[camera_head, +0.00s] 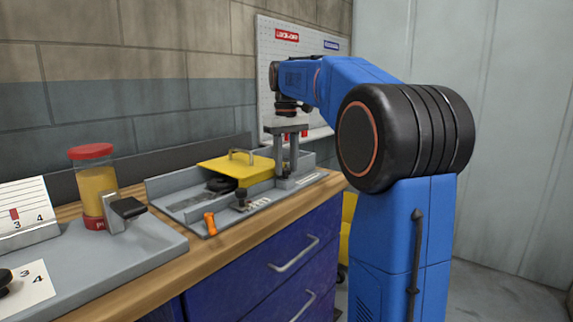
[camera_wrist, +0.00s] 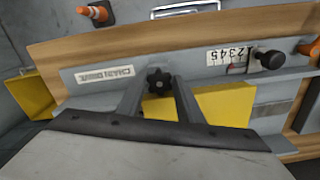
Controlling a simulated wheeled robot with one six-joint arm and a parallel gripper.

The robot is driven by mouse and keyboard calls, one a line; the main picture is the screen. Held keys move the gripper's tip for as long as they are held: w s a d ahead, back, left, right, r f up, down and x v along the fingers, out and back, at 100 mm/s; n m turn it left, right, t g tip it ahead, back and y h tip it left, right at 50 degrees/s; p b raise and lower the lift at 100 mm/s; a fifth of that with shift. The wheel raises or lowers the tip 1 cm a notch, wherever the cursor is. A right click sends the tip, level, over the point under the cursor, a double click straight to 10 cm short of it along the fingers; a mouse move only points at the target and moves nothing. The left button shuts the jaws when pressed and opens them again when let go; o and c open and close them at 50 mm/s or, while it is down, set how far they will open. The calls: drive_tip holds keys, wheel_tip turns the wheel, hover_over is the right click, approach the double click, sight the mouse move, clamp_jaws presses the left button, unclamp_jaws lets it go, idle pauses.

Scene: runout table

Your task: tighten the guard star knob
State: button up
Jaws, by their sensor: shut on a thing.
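The black guard star knob (camera_wrist: 158,80) shows in the wrist view between the two fingers of my gripper (camera_wrist: 158,88). The fingers are shut on it from either side. The yellow guard (camera_wrist: 225,106) lies beside and behind it. In the head view my gripper (camera_head: 290,163) points down at the right end of the grey runout unit, next to the yellow guard (camera_head: 238,169) with its handle on top. The star knob cannot be made out there, and how tight it is cannot be told.
A black knob (camera_head: 241,197) beside a number scale (camera_wrist: 230,56) and an orange lever (camera_head: 210,223) stand along the unit's front. A red-lidded jar (camera_head: 93,190) and number cards (camera_head: 25,214) are at the left. A pegboard (camera_head: 300,50) hangs behind my arm.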

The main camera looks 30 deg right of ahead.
drive_tip(key=shift+m, duration=0.6)
drive_tip(key=o, duration=1.1)
drive_tip(key=shift+c, duration=0.2)
